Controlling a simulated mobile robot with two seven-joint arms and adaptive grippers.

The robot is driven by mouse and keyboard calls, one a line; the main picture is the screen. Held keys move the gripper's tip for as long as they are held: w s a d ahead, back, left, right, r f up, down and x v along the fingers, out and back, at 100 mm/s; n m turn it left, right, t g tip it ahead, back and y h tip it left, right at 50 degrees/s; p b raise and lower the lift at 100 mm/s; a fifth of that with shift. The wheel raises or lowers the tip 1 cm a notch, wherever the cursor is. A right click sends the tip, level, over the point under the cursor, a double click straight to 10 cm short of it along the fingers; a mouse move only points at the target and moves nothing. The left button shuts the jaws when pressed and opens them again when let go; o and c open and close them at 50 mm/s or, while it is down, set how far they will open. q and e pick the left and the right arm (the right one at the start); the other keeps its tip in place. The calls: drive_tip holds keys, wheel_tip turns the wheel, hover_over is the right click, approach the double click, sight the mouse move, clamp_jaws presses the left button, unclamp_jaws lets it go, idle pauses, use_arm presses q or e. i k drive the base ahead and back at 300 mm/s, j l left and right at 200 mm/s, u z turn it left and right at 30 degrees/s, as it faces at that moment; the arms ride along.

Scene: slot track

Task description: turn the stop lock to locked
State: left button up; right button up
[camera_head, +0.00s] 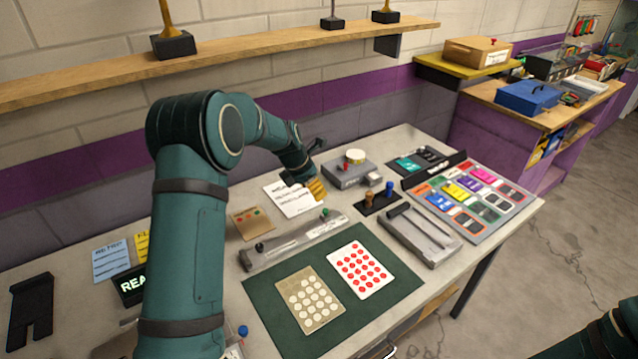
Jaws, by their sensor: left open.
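A grey slot track (295,241) lies on the table behind the green mat, with a black knob (260,247) at its left end and a small green knob (325,212) at its right end. A grey box (349,178) with a round cream knob (355,156) and a small red part stands farther back. I cannot tell which part is the stop lock, or its setting. My left gripper (316,187) is open above the table, left of the grey box and behind the track. Its yellowish tips point down near a white printed sheet (292,201). My right gripper is out of view.
A second grey slotted block (420,236) and a dark plate (378,200) with orange and blue pegs stand to the right. The green mat (262,309) holds two dotted cards in front. A colourful card board (470,199) lies at right. A wooden shelf (225,57) hangs above.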

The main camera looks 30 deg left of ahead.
sight(259, 247)
drive_tip(key=k+l, duration=0.7)
drive_tip(key=k, duration=0.2)
